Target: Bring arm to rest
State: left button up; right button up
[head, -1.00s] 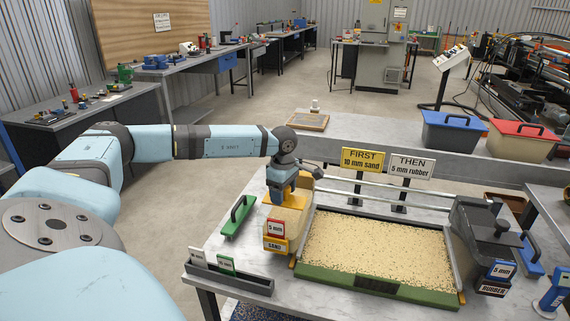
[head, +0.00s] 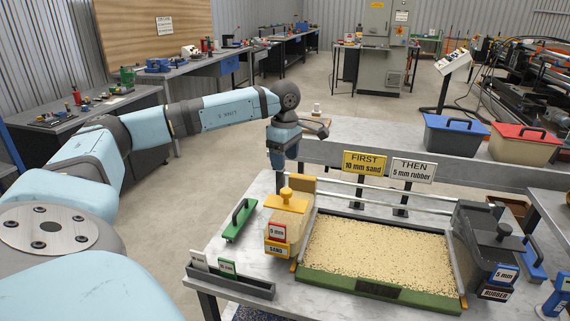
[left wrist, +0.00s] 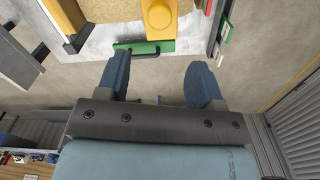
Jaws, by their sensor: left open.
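My left gripper (head: 283,160) hangs above and behind the sand hopper, apart from it and empty. In the left wrist view its two blue fingers (left wrist: 158,88) are spread, with bare floor between them. The sand hopper (head: 284,222), with a yellow knob and a "5 mm SAND" label, stands at the left end of the tray. Its yellow top also shows in the left wrist view (left wrist: 159,15). The tray (head: 375,290) has a green front edge and is filled with a pale granular layer. My right gripper is not in view.
The dark rubber hopper (head: 487,245) stands at the tray's right end. A green-handled tool (head: 238,220) lies left of the sand hopper. Signs reading "FIRST 10 mm sand" (head: 364,164) and "THEN 5 mm rubber" (head: 412,170) stand behind the tray. Blue (head: 455,135) and red-lidded (head: 524,143) bins are further back.

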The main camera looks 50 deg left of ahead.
pick_arm(q)
jog(key=shift+r, duration=0.55)
